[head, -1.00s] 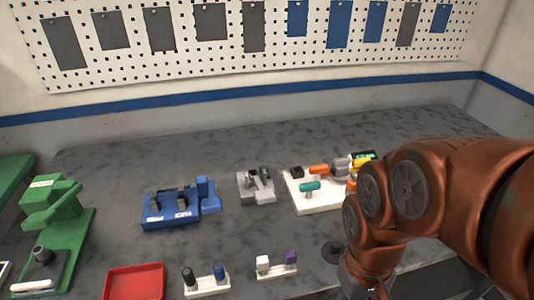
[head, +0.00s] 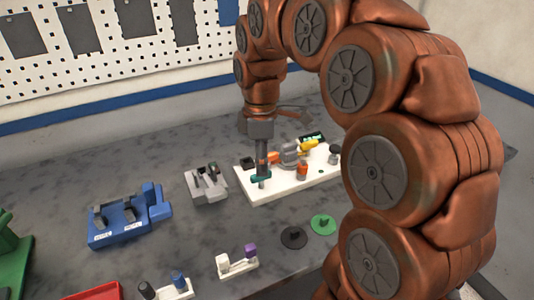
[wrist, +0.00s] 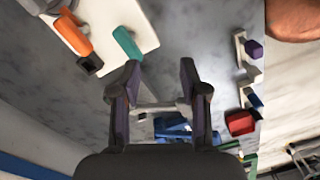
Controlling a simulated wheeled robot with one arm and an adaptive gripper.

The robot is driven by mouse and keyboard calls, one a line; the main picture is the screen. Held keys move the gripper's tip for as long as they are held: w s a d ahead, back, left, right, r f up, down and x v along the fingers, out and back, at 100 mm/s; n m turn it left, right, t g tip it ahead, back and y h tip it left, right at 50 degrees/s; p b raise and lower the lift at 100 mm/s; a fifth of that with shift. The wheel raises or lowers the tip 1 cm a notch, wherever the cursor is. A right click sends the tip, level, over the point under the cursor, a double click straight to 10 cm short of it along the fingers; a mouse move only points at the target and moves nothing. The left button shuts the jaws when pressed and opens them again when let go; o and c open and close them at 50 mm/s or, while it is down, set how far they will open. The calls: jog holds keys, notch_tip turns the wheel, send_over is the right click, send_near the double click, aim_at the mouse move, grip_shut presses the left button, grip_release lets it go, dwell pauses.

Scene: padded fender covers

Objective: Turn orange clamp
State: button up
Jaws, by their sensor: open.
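The orange clamp handle (head: 273,158) lies on a white board (head: 325,176), partly hidden behind my gripper in the head view. In the wrist view the orange handle (wrist: 76,42) is at the upper left, beside a black block (wrist: 90,65). A teal handle (head: 260,177) lies on the same board, close to my fingertips; it also shows in the wrist view (wrist: 127,43). My gripper (wrist: 160,68) is open and empty, pointing down over the front left part of the board in the head view. The orange handle is left of both fingers in the wrist view.
On the board are an orange knob (head: 302,170), a yellow handle (head: 308,146) and a black block (head: 248,163). A grey fixture (head: 206,185) and a blue fixture (head: 130,218) stand to the left. Black (head: 293,237) and green (head: 323,224) discs lie in front.

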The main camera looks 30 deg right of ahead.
aim_at(270, 161)
jog(key=w+d+n, duration=0.1)
jog(key=w, duration=0.2)
jog(key=w+d+n, duration=0.2)
jog(key=w, duration=0.1)
jog(key=w+d+n, duration=0.1)
jog(key=w+d, duration=0.1)
jog(key=w, duration=0.1)
jog(key=shift+w+d+n+t, duration=0.15)
jog(key=shift+n+t, duration=0.15)
jog(key=shift+w+d+f, duration=0.1)
jog(key=shift+w+d, duration=0.2)
jog(key=shift+w, duration=0.05)
jog(key=shift+f+p, duration=0.75)
jog(key=shift+f, duration=3.05)
jog(key=shift+c, duration=0.3)
grip_shut()
jog(key=shift+d, duration=0.1)
